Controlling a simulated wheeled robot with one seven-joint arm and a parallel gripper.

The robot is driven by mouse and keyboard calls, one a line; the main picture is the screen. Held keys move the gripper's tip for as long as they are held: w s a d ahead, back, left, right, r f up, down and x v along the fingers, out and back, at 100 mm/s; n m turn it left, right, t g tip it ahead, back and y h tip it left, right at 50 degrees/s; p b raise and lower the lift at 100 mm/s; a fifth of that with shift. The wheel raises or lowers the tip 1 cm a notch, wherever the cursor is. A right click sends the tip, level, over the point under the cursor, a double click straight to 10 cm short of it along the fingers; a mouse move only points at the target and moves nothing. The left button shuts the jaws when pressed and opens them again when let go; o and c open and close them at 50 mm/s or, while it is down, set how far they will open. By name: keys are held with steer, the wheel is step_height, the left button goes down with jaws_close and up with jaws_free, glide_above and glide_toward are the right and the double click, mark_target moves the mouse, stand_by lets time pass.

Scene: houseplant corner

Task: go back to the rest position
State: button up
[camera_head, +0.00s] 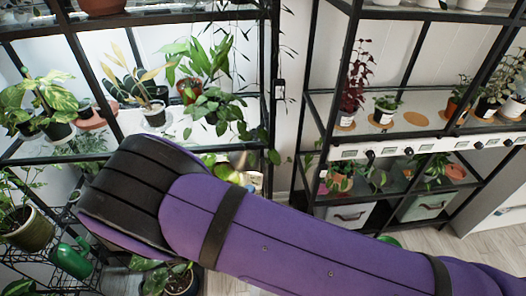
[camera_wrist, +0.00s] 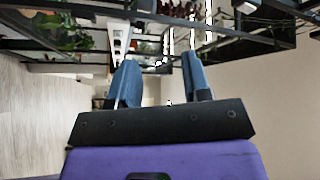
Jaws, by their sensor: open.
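My gripper (camera_wrist: 160,85) shows in the wrist view as two blue fingers standing apart, with nothing between them. It is open and empty. In the head view my purple arm reaches across the lower middle toward the left, in front of the shelves. The gripper's fingers are hidden there behind the arm's dark end.
A black-framed shelf (camera_head: 178,127) with several potted plants stands at the left. A second shelf (camera_head: 420,135) with small pots stands at the right, with a grey drawer box (camera_head: 346,215) low down. A green watering can (camera_head: 70,260) is at the lower left. Wood floor (camera_wrist: 40,120) is open.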

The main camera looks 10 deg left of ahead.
steer(key=w+d+r+m+g+h, duration=0.1)
steer(key=w+d+r+m+g, duration=0.1)
steer(key=d+r+m+g, duration=0.85)
steer(key=w+d+r+m+g+h, duration=0.1)
steer(key=w+d+r+m+g, duration=0.35)
steer(key=d+r+m, duration=1.15)
steer(key=s+d+r+m+g+y, duration=0.3)
steer(key=s+d+r+m+y, duration=0.45)
steer(key=m, duration=0.55)
steer(key=s+d+r+m+t+y, duration=0.1)
steer(key=s+d+r+m+t, duration=0.1)
steer(key=s+m, duration=0.5)
steer(key=s+d+r+m+t+y, duration=0.1)
steer(key=s+d+r+m+t, duration=0.2)
steer(key=s+r+m, duration=0.3)
steer(key=shift+s+d+r+m+y, duration=0.35)
steer(key=shift+s+d+r+m, duration=0.1)
steer(key=shift+m, duration=0.4)
